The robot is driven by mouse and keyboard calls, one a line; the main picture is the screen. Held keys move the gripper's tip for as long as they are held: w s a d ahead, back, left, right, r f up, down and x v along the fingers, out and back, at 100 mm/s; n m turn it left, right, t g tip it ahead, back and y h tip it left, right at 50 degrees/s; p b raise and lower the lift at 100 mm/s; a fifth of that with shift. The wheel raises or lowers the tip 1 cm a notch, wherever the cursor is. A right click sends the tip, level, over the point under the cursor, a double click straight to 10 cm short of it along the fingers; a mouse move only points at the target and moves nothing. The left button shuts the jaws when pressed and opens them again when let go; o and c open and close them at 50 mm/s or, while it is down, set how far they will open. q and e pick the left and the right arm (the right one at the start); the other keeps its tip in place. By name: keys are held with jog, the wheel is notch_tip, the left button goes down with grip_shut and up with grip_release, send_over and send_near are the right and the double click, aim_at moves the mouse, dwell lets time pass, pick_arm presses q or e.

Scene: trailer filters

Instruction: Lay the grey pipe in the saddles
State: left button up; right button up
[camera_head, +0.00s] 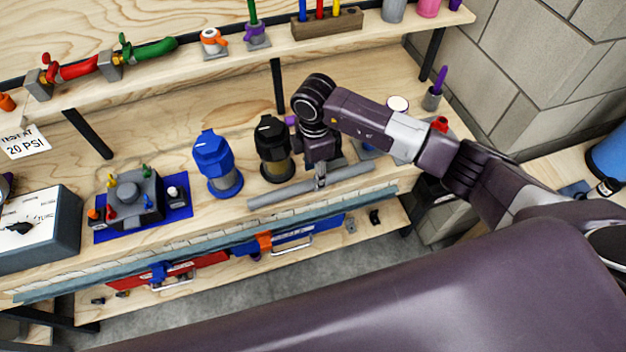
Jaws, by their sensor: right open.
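The grey pipe (276,196) lies along the front part of the wooden bench, slanting up to the right. My right gripper (320,180) points down over the middle of the pipe, with its fingers at the pipe. It is open, and whether the fingers touch the pipe is too small to tell. A grey block shows behind the pipe beside the gripper, partly hidden by my arm. I cannot make out the saddles clearly. My left gripper is not in view.
A blue filter (216,163) and a black filter (273,150) stand behind the pipe. A grey manifold (128,197) sits on a blue mat to the left. The upper shelf (200,62) holds valves and pens.

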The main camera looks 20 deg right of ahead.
aim_at(313, 181)
jog(key=f, duration=0.3)
jog(key=shift+w+a+f+p, duration=0.15)
jog(key=shift+a+f+p, duration=0.05)
jog(key=shift+p, duration=0.15)
jog(key=shift+f, duration=0.15)
jog(key=shift+c, duration=1.1)
jog(key=c, duration=0.8)
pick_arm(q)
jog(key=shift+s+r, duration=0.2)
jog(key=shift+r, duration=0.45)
pick_arm(e)
grip_shut()
